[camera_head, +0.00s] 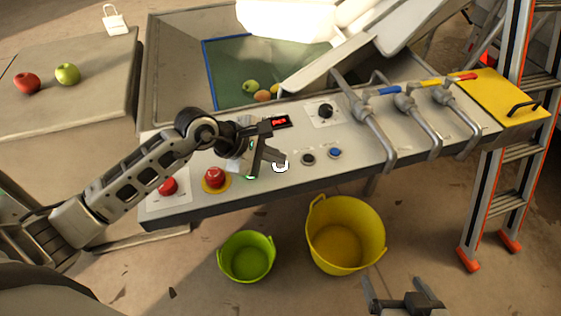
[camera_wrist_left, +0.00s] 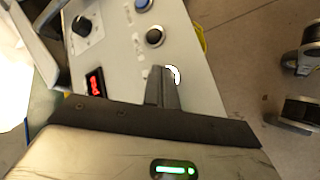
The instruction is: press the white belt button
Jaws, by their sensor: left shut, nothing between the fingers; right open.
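The white belt button (camera_head: 281,167) is on the front part of the grey control panel (camera_head: 240,200), left of a black button. In the left wrist view the white button (camera_wrist_left: 174,75) shows partly behind my fingertips. My left gripper (camera_head: 282,158) is shut and empty, with its fingertips right at the button. In the left wrist view the closed fingers (camera_wrist_left: 162,70) overlap the button's edge. I cannot tell whether they touch it. My right gripper (camera_head: 395,284) is open and empty at the bottom of the head view, away from the panel.
A black button (camera_head: 308,159) and a blue button (camera_head: 335,153) sit to the right. Red buttons (camera_head: 214,177) (camera_head: 168,186) sit to the left. A black knob (camera_head: 325,111) and levers (camera_head: 372,125) are behind and right. Green (camera_head: 246,258) and yellow (camera_head: 346,236) buckets stand below.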

